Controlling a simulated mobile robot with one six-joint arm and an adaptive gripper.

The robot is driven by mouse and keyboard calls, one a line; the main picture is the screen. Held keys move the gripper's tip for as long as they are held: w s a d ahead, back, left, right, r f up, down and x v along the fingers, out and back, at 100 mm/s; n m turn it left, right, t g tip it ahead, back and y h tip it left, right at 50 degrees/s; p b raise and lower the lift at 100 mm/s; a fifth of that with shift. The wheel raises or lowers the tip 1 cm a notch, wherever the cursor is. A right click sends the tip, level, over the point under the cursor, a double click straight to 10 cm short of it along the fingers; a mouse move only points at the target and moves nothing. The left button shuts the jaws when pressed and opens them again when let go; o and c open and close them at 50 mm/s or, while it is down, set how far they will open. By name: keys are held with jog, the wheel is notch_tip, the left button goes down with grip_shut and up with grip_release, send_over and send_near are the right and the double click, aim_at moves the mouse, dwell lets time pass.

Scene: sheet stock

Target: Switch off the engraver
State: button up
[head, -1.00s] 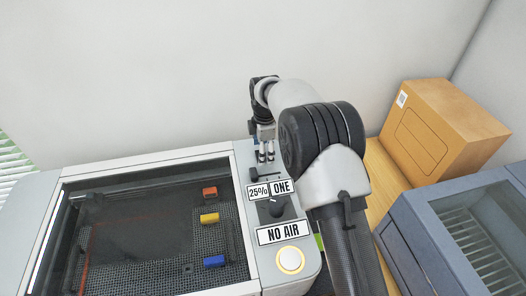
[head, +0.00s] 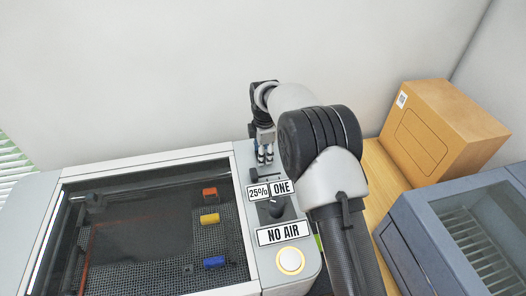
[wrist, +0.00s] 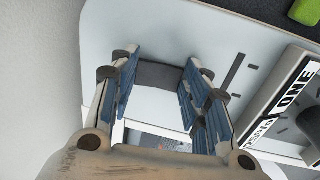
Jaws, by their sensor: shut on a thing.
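The engraver (head: 120,163) stands at lower left, a pale grey machine with a dark window lid. Its control panel (head: 246,218) runs along the right side. It bears a black dial (head: 276,211) and a button (head: 290,260) with a glowing yellow ring. My gripper (head: 265,158) is at the panel's far end, beyond the labels. In the wrist view, its blue-padded fingers (wrist: 160,92) stand either side of a dark grey knob (wrist: 170,76) on the panel, shut on it. The knob's outline is partly hidden by the fingers.
Labels on the panel read 25% (head: 258,191), ONE (head: 281,187) and NO AIR (head: 283,233). Red, yellow and blue blocks lie under the lid. A cardboard box (head: 440,125) and a blue-grey machine (head: 420,240) stand at right. A wall rises close behind my gripper.

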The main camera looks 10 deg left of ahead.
jog(key=shift+c, duration=0.8)
jog(key=p, duration=0.2)
jog(key=shift+w+a+r+g+p, duration=0.1)
jog(key=shift+w+r+g+p, duration=0.1)
jog(key=shift+g+p, duration=0.15)
jog(key=shift+f+g+h+p, duration=0.15)
jog(key=shift+g+h+p, duration=0.1)
jog(key=shift+h+p, duration=0.1)
jog(key=o, duration=1.1)
jog(key=shift+c, duration=0.2)
notch_tip(320, 180, up, 12)
